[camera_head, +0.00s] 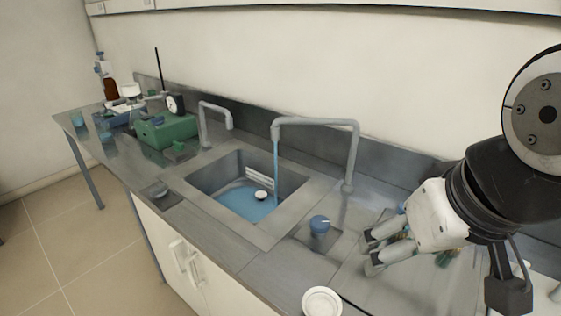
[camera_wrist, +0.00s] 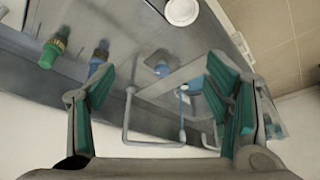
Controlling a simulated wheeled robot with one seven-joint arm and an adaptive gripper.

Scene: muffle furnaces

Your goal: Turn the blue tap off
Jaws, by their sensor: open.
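The blue tap (camera_wrist: 99,56) shows in the wrist view as a small blue fitting on the counter, left of centre, just beyond the left finger. A green tap (camera_wrist: 55,47) stands to its left. In the head view a bit of blue (camera_head: 402,208) shows behind my gripper (camera_head: 371,250); I cannot tell if it is the blue tap. A blue water stream (camera_head: 276,170) runs from the tall grey faucet (camera_head: 318,122) into the sink (camera_head: 234,221). My gripper is open and empty, its green-padded fingers spread apart in the wrist view, with no contact on the tap visible.
A white dish (camera_head: 321,301) lies near the front edge. A smaller faucet (camera_head: 213,118) and a green box (camera_head: 166,131) are farther left. The wall rises behind.

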